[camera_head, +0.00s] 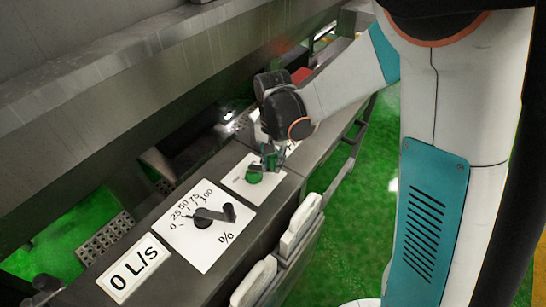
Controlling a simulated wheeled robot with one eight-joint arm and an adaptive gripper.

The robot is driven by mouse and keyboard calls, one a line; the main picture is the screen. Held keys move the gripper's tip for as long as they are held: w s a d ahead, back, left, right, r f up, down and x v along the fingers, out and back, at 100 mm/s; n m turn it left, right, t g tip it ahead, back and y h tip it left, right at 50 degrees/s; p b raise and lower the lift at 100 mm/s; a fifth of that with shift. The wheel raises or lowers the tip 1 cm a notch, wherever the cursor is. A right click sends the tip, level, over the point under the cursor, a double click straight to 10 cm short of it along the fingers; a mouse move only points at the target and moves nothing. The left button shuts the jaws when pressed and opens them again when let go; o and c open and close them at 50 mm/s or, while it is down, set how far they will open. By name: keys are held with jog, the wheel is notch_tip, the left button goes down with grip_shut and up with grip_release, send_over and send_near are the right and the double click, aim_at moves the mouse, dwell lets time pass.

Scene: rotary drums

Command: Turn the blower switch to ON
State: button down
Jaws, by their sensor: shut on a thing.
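My gripper (270,160) reaches down from the upper right to a small white plate (241,185) on the grey control panel. Its fingers are closed at a small switch there, which they mostly hide. A round green knob or button (254,175) shows just below and left of the fingertips, on the same plate. No word marking the blower or its ON position can be read, and I cannot tell which way the switch points.
A dial plate (228,243) marked 0 to 100 % with a black pointer knob (203,217) lies left of my gripper. A lettered plate (132,271) is farther left. White handles (299,225) stick out from the panel's front. A metal wall rises behind.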

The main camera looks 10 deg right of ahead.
jog(key=s+m, duration=0.1)
jog(key=m, duration=0.1)
jog(key=s+a+m, duration=0.1)
jog(key=m, duration=0.1)
jog(key=shift+s, duration=0.15)
jog(key=m, duration=0.2)
jog(key=s+a+m, duration=0.1)
jog(key=m, duration=0.1)
jog(key=shift+s+a, duration=0.15)
jog(key=shift+s, duration=0.05)
jog(key=a+m, duration=0.1)
jog(key=m, duration=0.1)
jog(key=s+a+m, duration=0.1)
jog(key=m, duration=0.1)
jog(key=shift+s+a+m, duration=0.1)
jog(key=shift+a+m, duration=0.35)
jog(key=shift+m, duration=0.5)
jog(key=shift+s+a+m, duration=0.1)
jog(key=shift+a+m, duration=0.3)
jog(key=shift+m, duration=0.55)
jog(key=shift+w, duration=0.1)
jog(key=c, duration=1.4)
grip_release()
